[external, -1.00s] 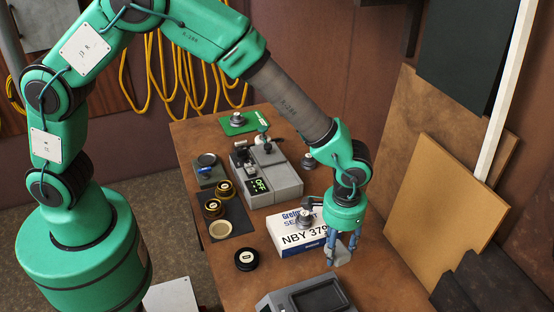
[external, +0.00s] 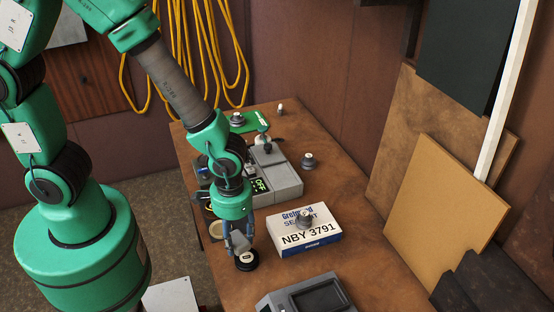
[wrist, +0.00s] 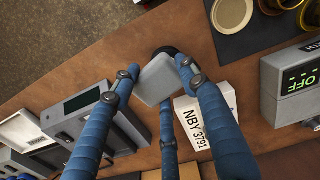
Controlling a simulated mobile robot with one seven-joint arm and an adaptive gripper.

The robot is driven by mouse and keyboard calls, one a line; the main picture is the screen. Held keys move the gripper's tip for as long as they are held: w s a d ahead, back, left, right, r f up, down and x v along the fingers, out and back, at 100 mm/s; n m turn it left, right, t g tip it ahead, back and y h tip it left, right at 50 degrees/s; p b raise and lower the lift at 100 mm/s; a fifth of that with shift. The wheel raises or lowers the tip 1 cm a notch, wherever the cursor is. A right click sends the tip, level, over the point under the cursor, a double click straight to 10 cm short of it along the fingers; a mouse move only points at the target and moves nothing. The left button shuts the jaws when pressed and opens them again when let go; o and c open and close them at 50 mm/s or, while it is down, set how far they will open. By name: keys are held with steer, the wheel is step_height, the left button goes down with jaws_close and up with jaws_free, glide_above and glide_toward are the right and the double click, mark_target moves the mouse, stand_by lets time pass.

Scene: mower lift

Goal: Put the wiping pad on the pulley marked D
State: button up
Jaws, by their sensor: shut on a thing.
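My gripper (external: 240,248) has blue fingers and is shut on a flat grey wiping pad. The pad (wrist: 156,80) shows between the fingertips in the wrist view and also in the external view (external: 241,241). A black pulley (external: 246,263) with a pale centre lies on the bench just under the pad. Its mark is too small to read surely. In the wrist view the pad covers most of this pulley, leaving a dark edge (wrist: 166,51). Whether the pad touches it, I cannot tell. Brass-coloured pulleys (wrist: 284,4) lie on a dark mat (wrist: 257,40).
A white box (external: 318,240) marked NBY 3791, with a metal knob on top, stands right of my gripper. A grey unit with an OFF display (external: 283,188) stands behind. A device with a screen (external: 318,298) is in front. The bench's right side has free room.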

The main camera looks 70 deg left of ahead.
steer(key=s+a+f+n, duration=0.1)
steer(key=s+a, duration=0.5)
steer(key=s, duration=0.6)
steer(key=shift+s+f, duration=0.35)
steer(key=shift+s, duration=0.05)
steer(key=shift+w, duration=0.15)
glide_above(245, 255)
steer(key=shift+w+f+b, duration=0.1)
steer(key=shift+f+b, duration=0.25)
steer(key=shift+f, duration=0.4)
steer(key=shift+f, duration=1.8)
steer(key=shift+f+b, duration=0.1)
steer(key=shift+b, duration=0.25)
steer(key=o, duration=1.2)
steer(key=shift+c, duration=0.2)
